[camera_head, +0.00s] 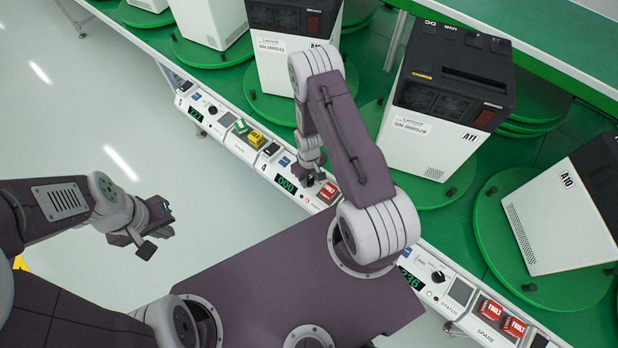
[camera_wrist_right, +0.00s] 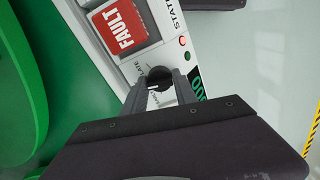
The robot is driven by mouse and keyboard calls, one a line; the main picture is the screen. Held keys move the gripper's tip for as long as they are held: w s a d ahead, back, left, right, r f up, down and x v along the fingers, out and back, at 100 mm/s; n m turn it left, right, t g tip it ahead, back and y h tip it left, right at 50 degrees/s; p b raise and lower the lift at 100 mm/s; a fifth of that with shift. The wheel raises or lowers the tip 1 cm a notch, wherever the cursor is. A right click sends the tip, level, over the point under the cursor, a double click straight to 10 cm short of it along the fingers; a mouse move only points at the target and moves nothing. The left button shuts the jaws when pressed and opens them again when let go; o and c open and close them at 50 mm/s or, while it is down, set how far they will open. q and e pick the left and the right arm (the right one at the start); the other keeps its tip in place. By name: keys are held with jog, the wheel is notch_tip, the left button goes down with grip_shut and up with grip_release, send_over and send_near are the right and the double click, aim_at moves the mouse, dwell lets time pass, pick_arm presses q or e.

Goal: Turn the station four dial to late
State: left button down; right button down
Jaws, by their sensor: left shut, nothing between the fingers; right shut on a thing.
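The station four dial (camera_wrist_right: 158,76) is a small black knob on the white control strip, beside a digital display reading 000 (camera_head: 287,185). My right gripper (camera_wrist_right: 158,86) is shut on this dial, with a finger on either side of its knob. In the head view, my right gripper (camera_head: 309,178) reaches down to the strip and covers most of the dial. The word LATE is printed by the dial in the wrist view; a second label is partly hidden by the fingers. My left gripper (camera_head: 152,236) is shut and empty, over the floor at left.
A red FAULT button (camera_wrist_right: 119,24) sits close to the dial, with a red light (camera_wrist_right: 182,40) and a green light (camera_wrist_right: 186,56) nearby. White-and-black machines (camera_head: 438,140) stand on green turntables (camera_head: 470,185) behind the strip. Open floor lies at left.

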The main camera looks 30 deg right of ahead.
aim_at(309, 179)
jog(key=m, duration=0.6)
jog(key=shift+m, duration=0.3)
jog(key=m, duration=0.5)
dwell(0.4)
jog(key=c, duration=1)
grip_release()
jog(key=shift+o, duration=0.2)
jog(key=shift+r+p, duration=0.1)
jog(key=shift+p, duration=0.2)
notch_tip(309, 179, up, 9)
jog(key=p, duration=0.9)
jog(key=shift+r, duration=0.15)
